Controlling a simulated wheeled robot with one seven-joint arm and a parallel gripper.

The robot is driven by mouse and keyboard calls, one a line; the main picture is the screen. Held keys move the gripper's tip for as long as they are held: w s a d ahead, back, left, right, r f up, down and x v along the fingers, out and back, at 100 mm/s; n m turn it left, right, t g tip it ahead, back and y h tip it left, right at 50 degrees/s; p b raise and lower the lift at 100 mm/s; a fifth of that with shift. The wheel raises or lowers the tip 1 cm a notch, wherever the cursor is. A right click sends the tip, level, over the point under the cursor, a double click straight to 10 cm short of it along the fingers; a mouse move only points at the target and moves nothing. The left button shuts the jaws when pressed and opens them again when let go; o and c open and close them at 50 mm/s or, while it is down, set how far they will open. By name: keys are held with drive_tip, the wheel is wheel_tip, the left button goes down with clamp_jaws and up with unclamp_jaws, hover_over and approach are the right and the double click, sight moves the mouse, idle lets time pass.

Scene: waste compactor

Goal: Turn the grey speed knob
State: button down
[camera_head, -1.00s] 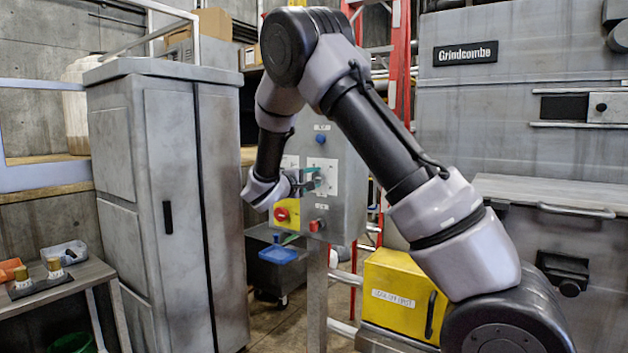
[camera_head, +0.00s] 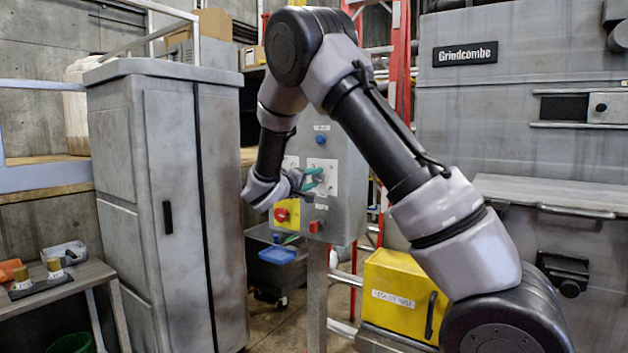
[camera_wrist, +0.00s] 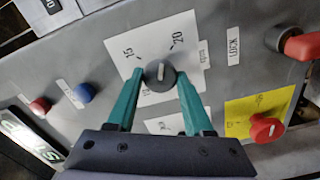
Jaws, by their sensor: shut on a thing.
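The grey speed knob (camera_wrist: 160,75) is a dark grey round dial with a pale pointer line. It sits on a white label plate (camera_wrist: 185,30) marked with numbers including 15 and 20. My gripper (camera_wrist: 160,78) has its teal fingertips on opposite sides of the knob, shut on it. In the head view my gripper (camera_head: 316,178) is at the grey control panel (camera_head: 343,215), in front of the white plate. The knob itself is hard to make out there, partly hidden by the fingers.
On the same panel are a red knob on a yellow plate (camera_wrist: 265,128), a red-handled switch (camera_wrist: 302,46), a blue button (camera_wrist: 85,93) and a red button (camera_wrist: 40,106). A grey cabinet (camera_head: 165,210) stands left of the panel. A yellow box (camera_head: 400,290) is at lower right.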

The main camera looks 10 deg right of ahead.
drive_tip(key=shift+f, duration=0.1)
drive_tip(key=shift+c, duration=1.5)
unclamp_jaws()
drive_tip(key=v, duration=1.1)
